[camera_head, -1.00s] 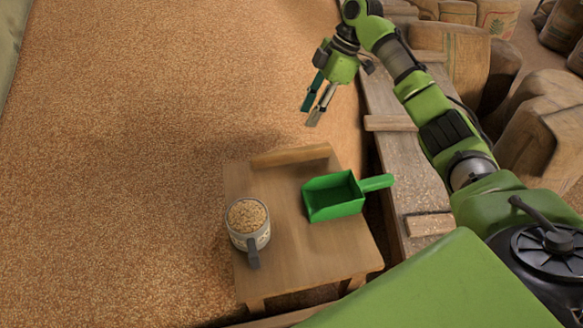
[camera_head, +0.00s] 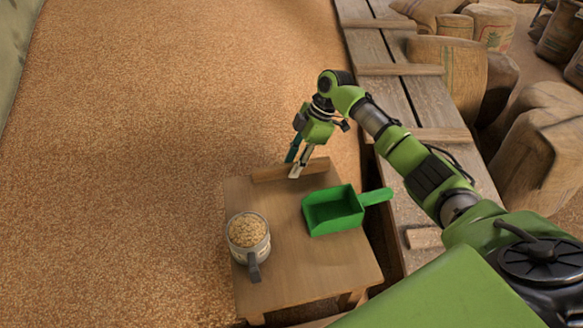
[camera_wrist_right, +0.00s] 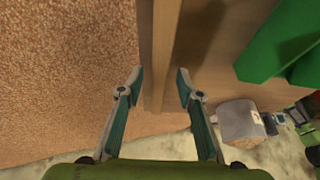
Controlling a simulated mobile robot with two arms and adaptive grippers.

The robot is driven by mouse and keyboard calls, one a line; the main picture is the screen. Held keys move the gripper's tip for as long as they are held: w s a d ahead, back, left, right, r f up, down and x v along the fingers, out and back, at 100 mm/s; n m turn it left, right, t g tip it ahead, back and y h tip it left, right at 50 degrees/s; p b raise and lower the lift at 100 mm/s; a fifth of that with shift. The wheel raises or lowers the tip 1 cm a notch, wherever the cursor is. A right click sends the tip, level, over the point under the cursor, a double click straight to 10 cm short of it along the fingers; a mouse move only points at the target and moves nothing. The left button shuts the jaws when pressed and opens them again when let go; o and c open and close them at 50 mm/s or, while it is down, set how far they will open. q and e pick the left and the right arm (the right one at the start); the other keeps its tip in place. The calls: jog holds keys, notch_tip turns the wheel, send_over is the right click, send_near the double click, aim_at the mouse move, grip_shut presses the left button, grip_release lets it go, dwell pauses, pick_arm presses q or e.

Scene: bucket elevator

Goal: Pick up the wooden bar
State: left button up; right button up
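The wooden bar (camera_head: 272,174) lies along the far edge of a small wooden table (camera_head: 330,268). My right gripper (camera_head: 294,162) is open at the bar's right part, one finger on the far side and one on the near side. In the right wrist view the bar (camera_wrist_right: 160,45) runs up the picture between the open fingertips (camera_wrist_right: 158,82), with a gap on either side. I cannot tell how deep the fingertips reach beside it. My left gripper is not in view.
A green scoop (camera_head: 333,211) lies on the table, right of centre, its handle past the edge. A mug full of grain (camera_head: 248,232) stands at the table's left. Grain (camera_head: 150,130) spreads left and behind; a plank walkway (camera_head: 385,75) and sacks (camera_head: 535,130) are at right.

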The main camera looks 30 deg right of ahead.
jog(key=shift+x, duration=0.8)
jog(key=shift+w, duration=0.1)
grip_shut()
jog(key=shift+r, duration=0.1)
